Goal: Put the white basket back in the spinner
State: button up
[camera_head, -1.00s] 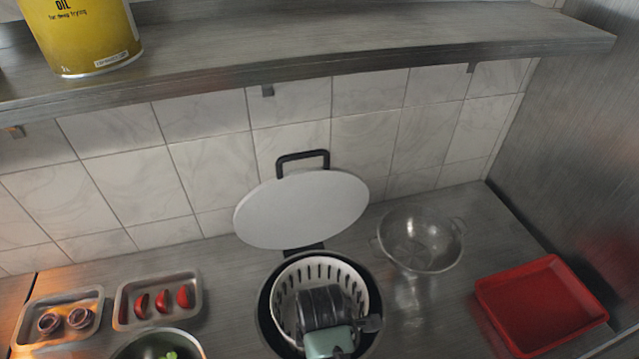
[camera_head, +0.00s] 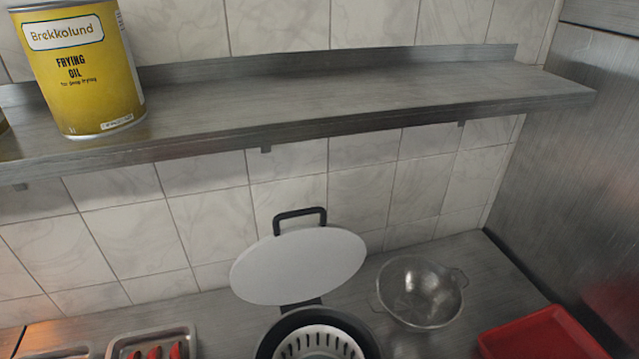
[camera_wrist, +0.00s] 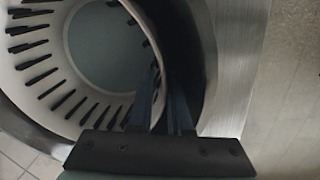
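The white slotted basket (camera_head: 318,343) sits inside the dark round bowl of the spinner (camera_head: 350,318). Only their back parts show at the bottom edge of the head view. The spinner's pale lid (camera_head: 300,265) stands raised behind the bowl on its hinge. In the wrist view the basket (camera_wrist: 50,70) fills the left side, inside the dark bowl wall (camera_wrist: 195,45). My gripper (camera_wrist: 160,75) is at the basket's right wall, its fingers close together with a narrow gap. My gripper is out of the head view.
A steel colander (camera_head: 418,292) stands right of the lid, and a red tray (camera_head: 545,335) at the right. A steel tray with red slices (camera_head: 150,340) lies at the left. A shelf with a yellow oil can (camera_head: 80,70) overhangs the back wall.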

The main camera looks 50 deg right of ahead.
notch_tip(320, 180, up, 12)
jog(key=b, duration=0.1)
jog(key=w+a+r+m+t+h, duration=0.25)
jog(key=w+r+t, duration=0.55)
jog(key=w+r, duration=0.85)
jog(key=w+a+r+m+t, duration=0.1)
jog(key=w+a+r+t, duration=0.15)
jog(key=r, duration=0.55)
jog(key=w+a+r+m+t, duration=0.1)
jog(key=a+r+m+t, duration=0.2)
jog(key=r, duration=0.6)
jog(key=s+a+r+t+y, duration=0.1)
jog(key=s+a+r+t, duration=0.3)
jog(key=r, duration=0.5)
jog(key=s+a+r+m+t+y, duration=0.1)
jog(key=s+a+r+t, duration=0.3)
jog(key=r, duration=0.5)
jog(key=s+a+r+m+t+y, duration=0.1)
jog(key=s+a+r+t, duration=0.3)
jog(key=r, duration=0.6)
jog(key=shift+a+t, duration=0.3)
jog(key=shift+t, duration=0.35)
jog(key=shift+s+m, duration=0.1)
jog(key=shift+m, duration=0.15)
